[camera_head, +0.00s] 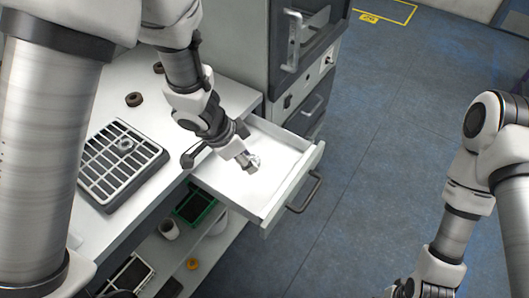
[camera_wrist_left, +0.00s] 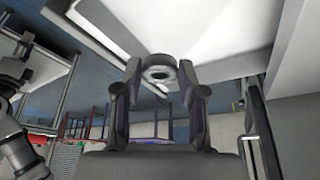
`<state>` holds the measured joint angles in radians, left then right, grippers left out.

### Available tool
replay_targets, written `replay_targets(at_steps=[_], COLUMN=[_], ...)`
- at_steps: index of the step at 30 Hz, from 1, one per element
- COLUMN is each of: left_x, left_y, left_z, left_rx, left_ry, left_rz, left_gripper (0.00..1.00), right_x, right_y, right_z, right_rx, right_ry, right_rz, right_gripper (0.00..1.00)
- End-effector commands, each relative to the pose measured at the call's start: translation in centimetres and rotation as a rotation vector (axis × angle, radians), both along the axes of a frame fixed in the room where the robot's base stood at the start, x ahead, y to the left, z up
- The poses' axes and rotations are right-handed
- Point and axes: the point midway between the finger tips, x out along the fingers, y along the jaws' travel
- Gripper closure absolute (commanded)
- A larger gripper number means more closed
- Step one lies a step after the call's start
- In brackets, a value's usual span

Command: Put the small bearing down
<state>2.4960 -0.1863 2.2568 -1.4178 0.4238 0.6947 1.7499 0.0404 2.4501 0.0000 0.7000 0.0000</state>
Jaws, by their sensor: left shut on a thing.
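The small bearing (camera_head: 254,163) is a pale metal ring with a dark centre. My left gripper (camera_head: 248,160) is shut on it over the open white drawer (camera_head: 228,187). In the left wrist view the bearing (camera_wrist_left: 160,72) sits between the two fingertips of my left gripper (camera_wrist_left: 160,75). I cannot tell how far it is above the drawer floor. The drawer looks otherwise empty, though the arm hides part of it.
A grey slotted tray (camera_head: 103,181) with a small ring (camera_head: 125,144) on it lies on the white table. Two brown rings lie farther back, one of them at the left (camera_head: 134,99). The drawer's front wall and handle (camera_head: 305,193) stick out over blue floor. A shelf below holds a green bin (camera_head: 194,205).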

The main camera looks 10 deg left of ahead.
Motion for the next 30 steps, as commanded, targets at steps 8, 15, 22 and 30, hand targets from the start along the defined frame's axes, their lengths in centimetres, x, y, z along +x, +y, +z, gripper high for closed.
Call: replay_targets(at_steps=[8,15,22,30], left_x=[0.0,0.0,0.0,0.0], left_y=[-0.2,-0.2,-0.2,-0.2], left_z=[-6.0,-9.8,-10.1,-10.5], left_rx=[-0.003,-0.003,-0.002,-0.003], left_ry=[0.0,0.001,-0.002,-0.001], left_rz=[-0.029,-0.026,-0.027,-0.027], left_gripper=[0.96,0.96,0.96,0.39], right_x=[0.0,0.0,0.0,0.0], right_y=[0.0,0.0,0.0,0.0], right_z=[-3.6,-5.5,-5.4,-5.6], right_rx=[0.0,0.0,0.0,0.0], right_ry=[0.0,0.0,0.0,0.0], right_rz=[0.001,0.001,0.0,0.0], right_gripper=[0.49,0.49,0.49,0.49])
